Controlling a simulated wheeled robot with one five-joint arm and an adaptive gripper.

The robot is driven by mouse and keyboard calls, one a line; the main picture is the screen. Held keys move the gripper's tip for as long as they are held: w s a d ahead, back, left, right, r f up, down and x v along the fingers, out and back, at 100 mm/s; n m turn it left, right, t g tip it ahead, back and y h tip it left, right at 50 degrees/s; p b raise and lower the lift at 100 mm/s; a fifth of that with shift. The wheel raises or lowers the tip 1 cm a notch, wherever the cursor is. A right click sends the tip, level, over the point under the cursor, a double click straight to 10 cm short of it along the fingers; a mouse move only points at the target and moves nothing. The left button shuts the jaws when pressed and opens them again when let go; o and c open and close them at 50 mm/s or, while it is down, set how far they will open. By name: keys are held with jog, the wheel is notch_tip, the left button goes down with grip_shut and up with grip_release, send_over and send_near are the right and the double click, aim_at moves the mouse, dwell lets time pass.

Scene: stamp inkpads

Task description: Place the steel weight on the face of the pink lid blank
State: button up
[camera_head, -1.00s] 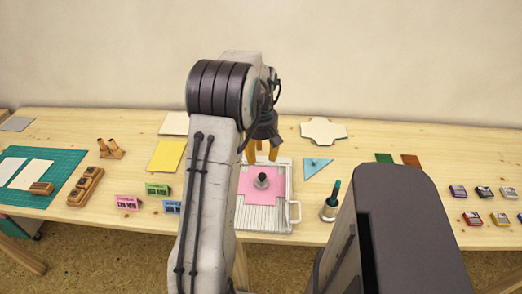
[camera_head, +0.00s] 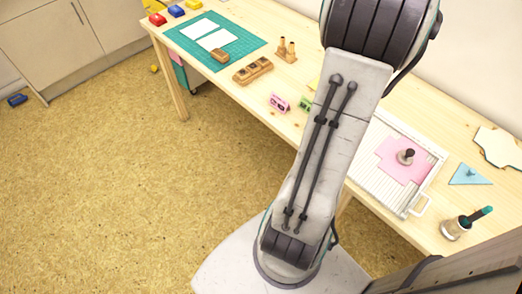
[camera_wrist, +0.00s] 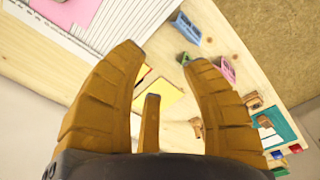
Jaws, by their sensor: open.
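The pink lid blank (camera_head: 390,163) lies flat on the white ribbed board (camera_head: 392,196) at the right of the head view. The steel weight (camera_head: 406,157), a small grey disc with a dark knob, stands upright on the pink face near its middle. In the wrist view, the pink blank (camera_wrist: 72,12) shows at the top left edge on the ribbed board, with the weight mostly cut off. My gripper (camera_wrist: 163,58) has its yellow-brown fingers spread and empty, apart from the weight. It is outside the head view.
Pink and green card holders (camera_head: 279,102), a wooden stamp rack (camera_head: 253,70) and a green cutting mat (camera_head: 255,45) stand left of my arm. A blue triangle (camera_head: 468,175) and a brush pot (camera_head: 456,227) are right of the board. The floor at left is mostly clear.

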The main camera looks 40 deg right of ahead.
jog(key=w+a+r+n, duration=0.1)
jog(key=w+a, duration=0.2)
jog(key=a, duration=0.3)
jog(key=w+a+r+n+t, duration=0.1)
jog(key=w+a, duration=0.1)
jog(key=a, duration=0.5)
jog(key=w+a+r+n, duration=0.1)
jog(key=w+a, duration=0.2)
jog(key=a, duration=0.3)
jog(key=s+a+f+n+t, duration=0.1)
jog(key=s+a, duration=0.2)
jog(key=a, duration=0.4)
jog(key=s+a+f+n+y, duration=0.1)
jog(key=s+a, duration=0.2)
jog(key=a, duration=0.5)
jog(key=shift+a+f+n+t, duration=0.25)
jog(key=shift+n+t, duration=0.05)
jog(key=shift+t, duration=0.1)
notch_tip(320, 180, up, 5)
jog(key=p, duration=0.4)
jog(key=shift+d+p, duration=0.1)
jog(key=shift+p, duration=0.25)
